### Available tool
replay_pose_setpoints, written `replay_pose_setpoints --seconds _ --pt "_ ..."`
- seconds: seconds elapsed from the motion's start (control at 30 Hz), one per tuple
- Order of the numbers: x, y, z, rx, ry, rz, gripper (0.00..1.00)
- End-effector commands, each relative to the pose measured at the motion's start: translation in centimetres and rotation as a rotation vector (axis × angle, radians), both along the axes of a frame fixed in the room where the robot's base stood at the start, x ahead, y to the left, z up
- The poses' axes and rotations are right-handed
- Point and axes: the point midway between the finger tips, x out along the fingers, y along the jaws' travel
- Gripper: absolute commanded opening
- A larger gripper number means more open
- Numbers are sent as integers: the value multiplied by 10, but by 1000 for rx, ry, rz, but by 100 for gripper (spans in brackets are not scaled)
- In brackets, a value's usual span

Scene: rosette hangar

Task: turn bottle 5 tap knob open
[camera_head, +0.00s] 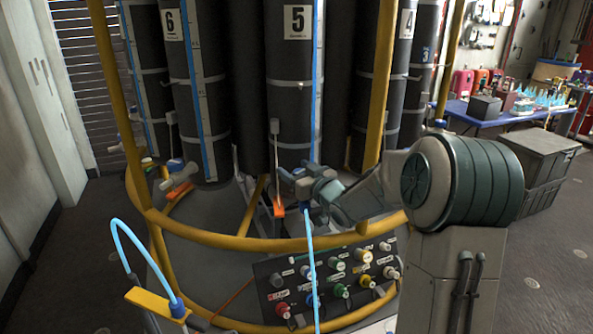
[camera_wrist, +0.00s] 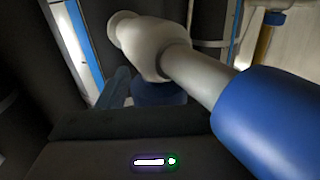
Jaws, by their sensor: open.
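Bottle 5 (camera_head: 292,80) is a tall dark cylinder with a white number plate and a blue strip. Its pale tap is at its lower end, largely hidden by my gripper (camera_head: 297,180) in the head view. In the wrist view the tap (camera_wrist: 150,45) is close, a pale rounded body with a grey stem leading to a large blue cylindrical part (camera_wrist: 268,122). I cannot tell whether this blue part is the knob or a connector. My gripper is open beside the tap; its fingertips are not clear, and contact cannot be told.
Bottle 6 (camera_head: 190,85) and bottle 4 (camera_head: 392,80) stand on either side. A yellow rail (camera_head: 250,243) curves in front, with a valve panel (camera_head: 330,280) below. A light-blue hose (camera_head: 312,265) hangs below bottle 5. A blue table (camera_head: 500,116) and dark crates (camera_head: 548,165) stand right.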

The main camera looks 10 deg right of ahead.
Motion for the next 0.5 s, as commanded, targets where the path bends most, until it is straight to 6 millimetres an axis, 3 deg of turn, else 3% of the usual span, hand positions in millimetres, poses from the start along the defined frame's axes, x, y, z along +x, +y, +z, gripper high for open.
replay_pose_setpoints --seconds 0.07,0.2,0.23,0.5 --pt "0 0 0 0 0 0 58" --pt "0 0 0 0 0 0 19" --pt "0 0 0 0 0 0 16" --pt "0 0 1 0 1 18 16"
